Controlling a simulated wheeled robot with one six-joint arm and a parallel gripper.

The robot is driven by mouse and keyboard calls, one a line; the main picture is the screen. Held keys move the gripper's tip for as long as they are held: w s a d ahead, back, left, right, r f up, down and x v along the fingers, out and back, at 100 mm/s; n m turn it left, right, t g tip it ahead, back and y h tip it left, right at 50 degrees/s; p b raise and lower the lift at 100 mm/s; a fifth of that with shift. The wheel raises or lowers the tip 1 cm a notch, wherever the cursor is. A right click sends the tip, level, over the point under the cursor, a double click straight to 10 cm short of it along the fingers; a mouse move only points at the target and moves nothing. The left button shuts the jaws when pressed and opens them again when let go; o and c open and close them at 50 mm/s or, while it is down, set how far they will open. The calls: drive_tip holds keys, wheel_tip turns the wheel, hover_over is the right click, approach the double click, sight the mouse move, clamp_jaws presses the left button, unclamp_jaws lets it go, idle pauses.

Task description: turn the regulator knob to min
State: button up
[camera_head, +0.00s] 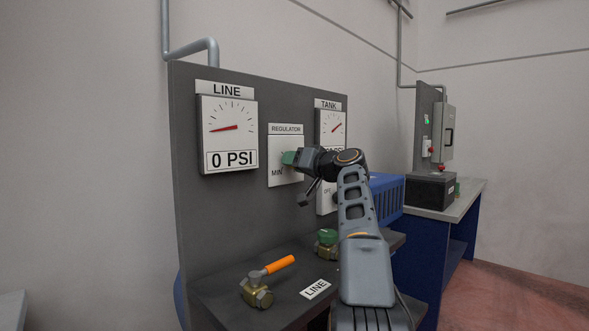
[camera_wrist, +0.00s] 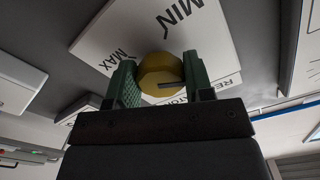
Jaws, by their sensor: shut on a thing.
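The white regulator plate (camera_head: 286,178) is on the dark panel between the LINE and TANK gauges. Its MIN mark shows at lower left in the head view. In the wrist view the plate (camera_wrist: 207,32) carries the marks MIN and MAX. The round yellow regulator knob (camera_wrist: 160,73) has a dark line on its face pointing right in that view. My gripper (camera_wrist: 159,82) has its two green fingers on either side of the knob, shut on it. In the head view my gripper (camera_head: 289,158) covers the knob.
The LINE gauge (camera_head: 228,134) reads 0 PSI. The TANK gauge (camera_head: 331,127) is partly hidden by my arm. Below are a valve with an orange handle (camera_head: 278,265) and a green-topped valve (camera_head: 327,242). A blue crate-like box (camera_head: 387,193) stands right of my arm.

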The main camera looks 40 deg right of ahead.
drive_tip(key=n+b, duration=0.1)
drive_tip(key=n, duration=0.2)
drive_tip(key=shift+d+f+n, duration=0.1)
drive_tip(key=shift+f+n, duration=0.05)
drive_tip(key=shift+n, duration=0.25)
drive_tip(key=n, duration=0.3)
drive_tip(key=shift+d+n+b, duration=0.1)
drive_tip(key=shift+n+b, duration=0.2)
drive_tip(key=shift+b, duration=0.05)
drive_tip(key=n, duration=0.3)
drive_tip(key=shift+n, duration=1.8)
drive_tip(key=shift+d, duration=0.1)
drive_tip(key=o, duration=0.9)
drive_tip(key=shift+r, duration=0.2)
drive_tip(key=shift+b, duration=0.3)
